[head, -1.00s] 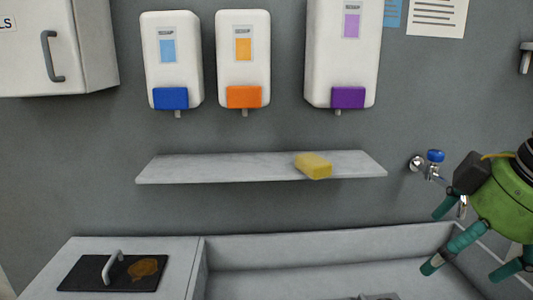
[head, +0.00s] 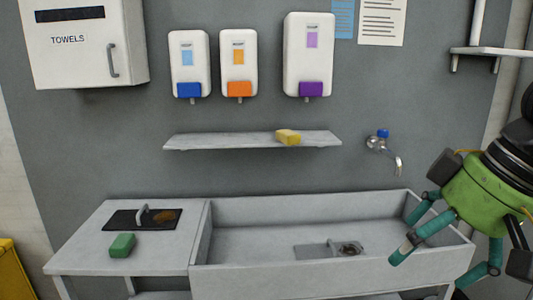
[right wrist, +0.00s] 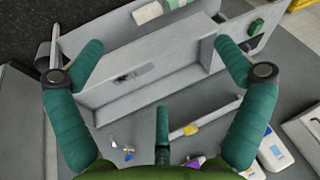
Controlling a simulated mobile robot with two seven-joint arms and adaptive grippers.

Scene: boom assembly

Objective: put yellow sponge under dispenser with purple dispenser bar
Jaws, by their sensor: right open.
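The yellow sponge (head: 288,137) lies on the grey wall shelf (head: 230,144), right of the shelf's middle. The white dispenser (head: 308,50) with the purple dispenser bar (head: 311,89) hangs above the shelf, a little to the right of the sponge in the head view. My right gripper (head: 425,247) is open and empty at the right, over the sink's right end, apart from the sponge. In the right wrist view the sponge (right wrist: 190,130) shows beyond the open fingers (right wrist: 160,75), with a bit of the purple bar (right wrist: 195,162) at the lower edge. My left gripper is out of view.
Dispensers with a blue bar (head: 189,90) and an orange bar (head: 239,90) hang to the left. A tap (head: 385,145) juts from the wall right of the shelf. The sink (head: 300,215) is below. A green sponge (head: 122,245) lies on the left counter.

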